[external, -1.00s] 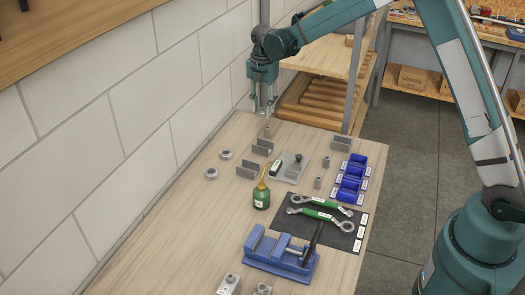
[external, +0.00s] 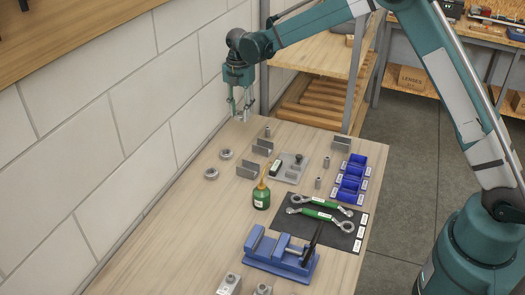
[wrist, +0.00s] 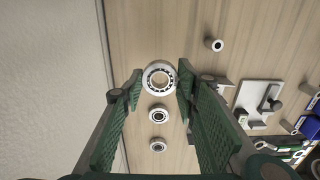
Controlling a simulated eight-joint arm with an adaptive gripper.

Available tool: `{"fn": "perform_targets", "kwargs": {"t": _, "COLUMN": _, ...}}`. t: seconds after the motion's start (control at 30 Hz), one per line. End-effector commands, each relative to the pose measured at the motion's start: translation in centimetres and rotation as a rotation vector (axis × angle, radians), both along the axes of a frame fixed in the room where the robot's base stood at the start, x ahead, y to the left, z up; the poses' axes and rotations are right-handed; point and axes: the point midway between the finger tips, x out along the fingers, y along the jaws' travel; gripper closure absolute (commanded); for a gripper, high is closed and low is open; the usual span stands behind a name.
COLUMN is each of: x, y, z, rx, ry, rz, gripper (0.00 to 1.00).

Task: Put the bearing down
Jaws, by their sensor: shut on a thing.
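My gripper (external: 240,114) hangs fingers-down above the far left of the wooden table (external: 150,228), near the wall. In the wrist view it is shut on a silver ring bearing (wrist: 160,66), which sits between the fingertips. The held bearing looks larger than the ones on the table, and I cannot tell its exact height over the wood. Two more bearings lie flat on the table: a farther one (external: 226,154) and a nearer one (external: 211,174). In the wrist view they line up below the held one (wrist: 158,105) (wrist: 158,139).
The white block wall (external: 90,130) runs close along the left. Metal brackets (external: 248,170), a grey fixture plate (external: 287,167), a green bottle (external: 261,195), blue bins (external: 350,180) and a blue vise (external: 280,255) stand to the right and nearer. Bare wood surrounds the loose bearings.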

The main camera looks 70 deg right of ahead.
Motion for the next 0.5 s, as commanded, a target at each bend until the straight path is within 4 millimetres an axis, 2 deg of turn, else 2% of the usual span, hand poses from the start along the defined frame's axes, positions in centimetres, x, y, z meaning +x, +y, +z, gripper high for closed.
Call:
{"fn": "perform_targets", "kwargs": {"t": 0.3, "x": 0.0, "y": 0.0, "z": -4.2, "rx": 0.000, "ry": 0.000, "rz": 0.000, "gripper": 0.84}}
{"fn": "perform_targets", "kwargs": {"t": 0.5, "x": 0.0, "y": 0.0, "z": -5.2, "rx": 0.000, "ry": 0.000, "rz": 0.000, "gripper": 0.84}}
